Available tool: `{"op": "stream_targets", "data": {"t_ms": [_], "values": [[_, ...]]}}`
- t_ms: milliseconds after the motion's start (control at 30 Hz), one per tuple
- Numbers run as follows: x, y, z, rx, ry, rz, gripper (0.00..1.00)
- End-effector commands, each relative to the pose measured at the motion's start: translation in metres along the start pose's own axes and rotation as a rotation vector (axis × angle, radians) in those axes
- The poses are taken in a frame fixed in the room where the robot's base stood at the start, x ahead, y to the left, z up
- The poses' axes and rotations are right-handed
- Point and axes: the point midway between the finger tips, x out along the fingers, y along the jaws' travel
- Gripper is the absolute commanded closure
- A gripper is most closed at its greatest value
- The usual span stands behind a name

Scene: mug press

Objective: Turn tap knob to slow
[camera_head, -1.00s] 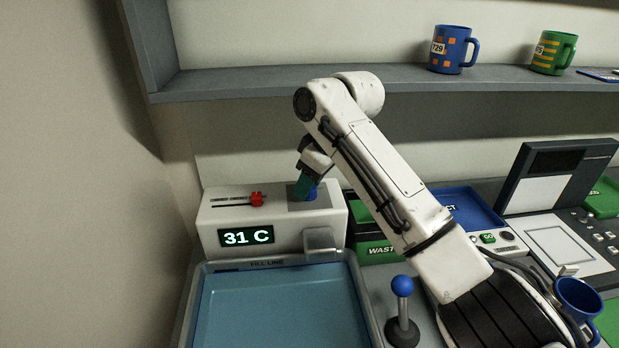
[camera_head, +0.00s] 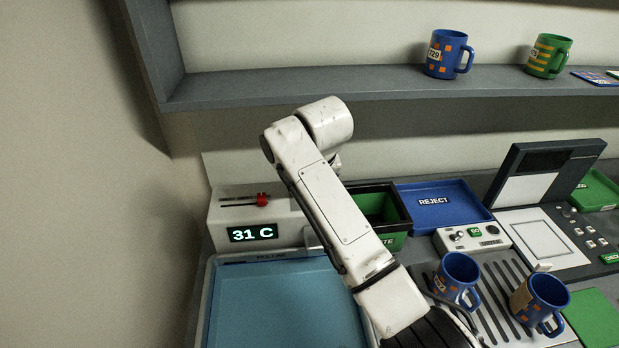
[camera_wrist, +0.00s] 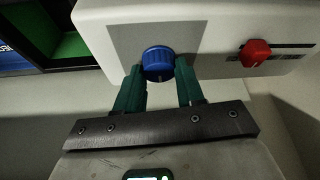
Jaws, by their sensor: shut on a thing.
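The tap unit is a white box (camera_head: 228,213) at the left in the head view, with a display (camera_head: 253,233) reading 31 C and a red slider knob (camera_head: 262,199) on top. The blue round tap knob (camera_wrist: 158,60) shows in the wrist view on a grey panel. My gripper (camera_wrist: 158,67) has its green fingers on either side of the blue knob and is shut on it. In the head view my own arm hides the gripper and the blue knob. The red slider knob also shows in the wrist view (camera_wrist: 255,53), right of the blue one.
A blue water basin (camera_head: 285,305) lies in front of the tap unit. A green waste bin (camera_head: 393,240) and a blue reject tray (camera_head: 440,192) stand right of my arm. Two blue mugs (camera_head: 457,276) (camera_head: 541,300) stand on a slatted rack. A shelf (camera_head: 400,82) runs above.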

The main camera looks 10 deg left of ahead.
Motion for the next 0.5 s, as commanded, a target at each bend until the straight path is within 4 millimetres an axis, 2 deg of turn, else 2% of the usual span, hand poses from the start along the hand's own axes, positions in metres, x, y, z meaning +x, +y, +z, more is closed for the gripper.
{"op": "stream_targets", "data": {"t_ms": [500], "values": [[-0.0004, -0.0001, -0.0007, 0.053, 0.002, 0.023, 0.93]]}}
